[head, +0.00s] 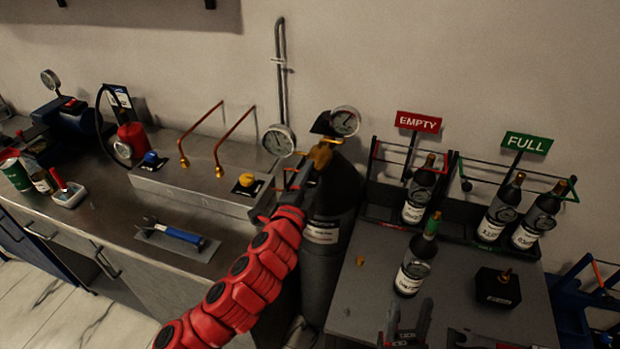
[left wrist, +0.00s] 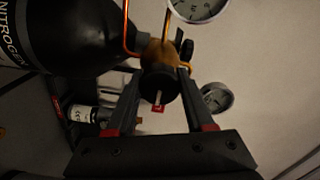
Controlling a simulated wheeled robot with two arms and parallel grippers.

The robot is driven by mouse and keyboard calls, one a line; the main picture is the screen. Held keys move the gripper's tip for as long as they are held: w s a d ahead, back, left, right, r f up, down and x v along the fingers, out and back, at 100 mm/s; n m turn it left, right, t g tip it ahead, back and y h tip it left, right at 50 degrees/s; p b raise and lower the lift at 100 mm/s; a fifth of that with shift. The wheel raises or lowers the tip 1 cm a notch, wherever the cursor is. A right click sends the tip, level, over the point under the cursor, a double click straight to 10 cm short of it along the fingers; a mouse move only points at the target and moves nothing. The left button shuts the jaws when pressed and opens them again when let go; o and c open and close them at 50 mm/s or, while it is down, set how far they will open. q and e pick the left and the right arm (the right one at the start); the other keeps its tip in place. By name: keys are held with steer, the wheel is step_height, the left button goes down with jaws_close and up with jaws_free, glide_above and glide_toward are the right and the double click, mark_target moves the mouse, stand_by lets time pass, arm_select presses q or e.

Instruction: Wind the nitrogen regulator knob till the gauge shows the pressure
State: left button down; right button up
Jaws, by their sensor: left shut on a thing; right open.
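The nitrogen cylinder (head: 322,262) stands upright between the bench and the right table, with a brass regulator (head: 321,155) on top. Two round white gauges, a left one (head: 279,141) and a right one (head: 345,121), sit at the regulator; their readings are too small to tell. My left gripper (head: 303,174) is at the regulator. In the left wrist view its fingers (left wrist: 160,100) are shut on the dark regulator knob (left wrist: 160,82), which has a red mark on its face. My right gripper (head: 404,325) is open and empty at the bottom edge, over the right table.
The right table (head: 365,290) holds a bottle (head: 413,265), a dark box (head: 497,287) and racks of bottles under EMPTY (head: 418,122) and FULL (head: 528,143) signs. The steel bench (head: 110,215) at left carries copper pipes (head: 202,135), a yellow knob (head: 246,181) and a blue-handled tool (head: 180,235).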

stand_by(0.4)
arm_select(q)
steer(key=shift+c, duration=1.4)
jaws_free()
steer(key=shift+s+a, duration=0.15)
steer(key=shift+s, duration=0.25)
steer(key=v, duration=0.5)
steer(key=shift+s+a, duration=0.1)
steer(key=shift+s, duration=0.15)
steer(key=p, duration=0.9)
glide_toward(308, 181)
steer(key=v, duration=0.6)
steer(key=shift+s, duration=0.1)
